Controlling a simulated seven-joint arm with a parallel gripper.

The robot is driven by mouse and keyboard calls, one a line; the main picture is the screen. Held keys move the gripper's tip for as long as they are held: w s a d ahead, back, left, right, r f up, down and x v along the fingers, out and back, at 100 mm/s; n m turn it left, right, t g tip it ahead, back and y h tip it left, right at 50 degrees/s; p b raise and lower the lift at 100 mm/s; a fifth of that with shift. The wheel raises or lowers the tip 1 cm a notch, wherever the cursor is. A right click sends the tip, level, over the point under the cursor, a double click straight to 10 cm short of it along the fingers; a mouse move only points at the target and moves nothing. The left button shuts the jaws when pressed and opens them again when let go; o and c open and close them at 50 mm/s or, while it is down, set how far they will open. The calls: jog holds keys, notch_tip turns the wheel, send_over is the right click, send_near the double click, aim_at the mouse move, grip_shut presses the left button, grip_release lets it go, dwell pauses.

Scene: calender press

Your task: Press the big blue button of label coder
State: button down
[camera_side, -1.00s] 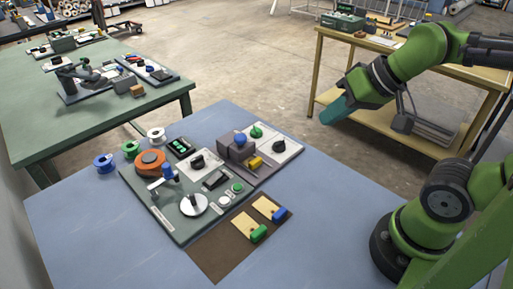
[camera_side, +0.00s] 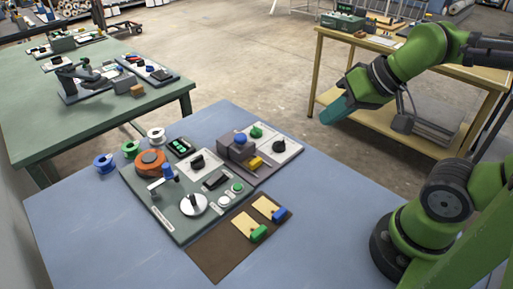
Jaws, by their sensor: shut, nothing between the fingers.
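A big blue button (camera_side: 240,139) sits on top of a grey-purple block at the left of a small panel, which I take for the label coder (camera_side: 262,168). The panel also has a yellow part (camera_side: 255,162), a green knob (camera_side: 257,132) and a black knob (camera_side: 279,146). My gripper (camera_side: 334,110), with teal fingers, is shut and empty. It is raised to the right of the panel, well apart from the blue button. Nothing hides the button.
A larger panel (camera_side: 170,215) with an orange roll, blue-topped lever and white dial adjoins on the left. A brown mat (camera_side: 215,262) with green and blue blocks lies in front. The blue table (camera_side: 320,225) is clear at right.

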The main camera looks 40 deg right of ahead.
dwell(0.4)
jog(key=m+t+h, duration=0.1)
jog(key=m+t, duration=0.1)
jog(key=m, duration=0.2)
send_over(244, 138)
notch_tip(244, 138, down, 5)
jog(key=shift+w+f, duration=0.1)
jog(key=shift+f, duration=4.45)
jog(key=shift+f, duration=0.1)
